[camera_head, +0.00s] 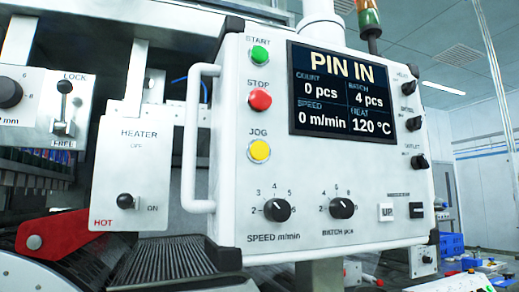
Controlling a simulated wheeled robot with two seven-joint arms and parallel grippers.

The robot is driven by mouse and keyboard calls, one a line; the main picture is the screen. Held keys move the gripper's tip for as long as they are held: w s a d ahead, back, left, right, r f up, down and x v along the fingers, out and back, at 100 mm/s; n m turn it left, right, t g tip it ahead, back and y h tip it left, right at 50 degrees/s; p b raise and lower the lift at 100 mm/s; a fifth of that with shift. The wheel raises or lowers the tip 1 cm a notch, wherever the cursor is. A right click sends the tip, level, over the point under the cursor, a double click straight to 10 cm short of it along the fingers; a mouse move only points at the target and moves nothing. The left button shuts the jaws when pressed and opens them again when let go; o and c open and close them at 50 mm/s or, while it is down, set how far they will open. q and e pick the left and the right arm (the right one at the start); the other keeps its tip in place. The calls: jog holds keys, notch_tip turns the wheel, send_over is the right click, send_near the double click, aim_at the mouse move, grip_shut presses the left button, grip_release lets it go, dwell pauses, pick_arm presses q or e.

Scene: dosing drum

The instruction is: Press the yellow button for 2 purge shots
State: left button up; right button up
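The yellow button (259,151) sits under the label JOG on the left side of the front of a white control panel (310,190). It is the lowest of a column, below the green START button (260,55) and the red STOP button (260,99). Nothing covers it or touches it. The panel's display (342,90) reads PIN IN, count 0 pcs, batch 4 pcs, speed 0 m/min, heat 120 °C. Neither of my grippers can be made out in the head view.
A white vertical handle (190,140) stands out left of the buttons. Black speed (277,209) and batch (342,207) knobs are below. A heater box (135,175) marked HOT and a lock lever (65,88) are at left. Blue crates (451,244) stand far right.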

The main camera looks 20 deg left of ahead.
pick_arm(q)
jog(key=shift+c, duration=0.3)
grip_shut()
dwell(1.4)
